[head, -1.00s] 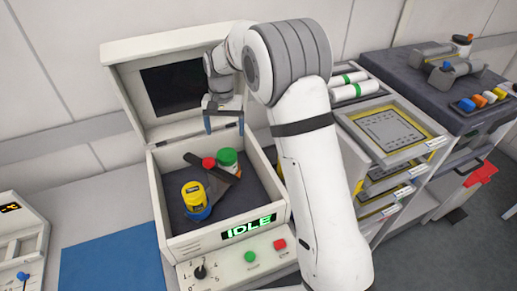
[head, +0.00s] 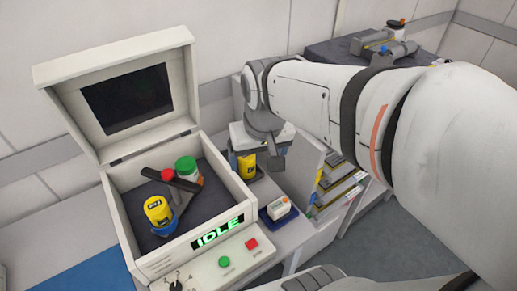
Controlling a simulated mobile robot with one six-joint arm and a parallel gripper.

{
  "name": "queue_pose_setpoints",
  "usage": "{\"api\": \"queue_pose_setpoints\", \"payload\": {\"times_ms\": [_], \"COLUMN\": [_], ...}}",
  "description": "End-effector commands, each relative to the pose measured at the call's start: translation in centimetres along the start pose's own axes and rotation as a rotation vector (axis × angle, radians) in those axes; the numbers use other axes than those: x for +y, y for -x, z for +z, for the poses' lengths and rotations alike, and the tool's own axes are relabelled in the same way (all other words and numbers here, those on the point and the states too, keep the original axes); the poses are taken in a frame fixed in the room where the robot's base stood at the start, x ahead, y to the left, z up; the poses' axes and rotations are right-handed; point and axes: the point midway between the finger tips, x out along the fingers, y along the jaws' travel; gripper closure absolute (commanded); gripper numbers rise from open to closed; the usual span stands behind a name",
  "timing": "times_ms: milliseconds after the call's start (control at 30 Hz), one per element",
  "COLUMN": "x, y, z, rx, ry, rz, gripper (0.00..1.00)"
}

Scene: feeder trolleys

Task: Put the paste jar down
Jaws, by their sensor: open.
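A yellow jar (head: 246,166) with a dark label stands just right of the open-lidded box, below my wrist. It is partly hidden, and what it rests on is hard to make out. My gripper (head: 253,163) points down over it, with its fingers partly hidden; it appears to be around or right beside the jar. I cannot tell whether the fingers touch it. Another yellow jar (head: 157,209) with a blue lower part sits inside the box. I cannot tell from the look alone which is the paste jar.
The box (head: 119,226) also holds a green-capped jar (head: 187,168), a red-capped item (head: 168,174) and a dark flat tool (head: 170,181). Its lid (head: 113,45) stands open. A small white device (head: 279,208) sits on a blue pad, right of the box. Trays (head: 340,178) stand farther right.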

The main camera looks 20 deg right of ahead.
Motion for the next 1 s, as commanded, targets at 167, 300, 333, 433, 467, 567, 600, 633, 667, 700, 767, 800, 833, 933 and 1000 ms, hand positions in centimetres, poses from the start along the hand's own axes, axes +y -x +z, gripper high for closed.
{"api": "queue_pose_setpoints", "payload": {"times_ms": [167, 300, 333, 433, 467, 567, 600, 633, 667, 700, 767, 800, 833, 933, 1000], "x": [1.2, 1.4, 1.5, 1.4, 1.4, 1.4, 1.4, 1.4, 1.4, 1.4, 1.4, 1.4, 1.4, 1.4, 1.4], "y": [0.0, -0.1, -0.1, -0.1, -0.1, -0.1, -0.1, -0.1, -0.1, -0.1, -0.1, -0.1, -0.1, -0.1, -0.1], "z": [4.0, 4.9, 5.0, 5.0, 5.0, 4.9, 4.9, 4.9, 4.9, 4.9, 4.9, 4.9, 4.9, 4.9, 4.9], "rx": [0.043, 0.052, 0.052, 0.052, 0.052, 0.051, 0.051, 0.051, 0.051, 0.051, 0.051, 0.051, 0.051, 0.051, 0.051], "ry": [0.021, 0.027, 0.028, 0.029, 0.029, 0.028, 0.028, 0.028, 0.028, 0.028, 0.028, 0.028, 0.028, 0.028, 0.028], "rz": [0.011, 0.015, 0.015, 0.015, 0.015, 0.015, 0.014, 0.014, 0.014, 0.014, 0.014, 0.014, 0.014, 0.014, 0.014], "gripper": [0.17, 0.17, 0.17, 0.17, 0.17, 0.17, 0.17, 0.17, 0.17, 0.17, 0.17, 0.17, 0.17, 0.17, 0.17]}}
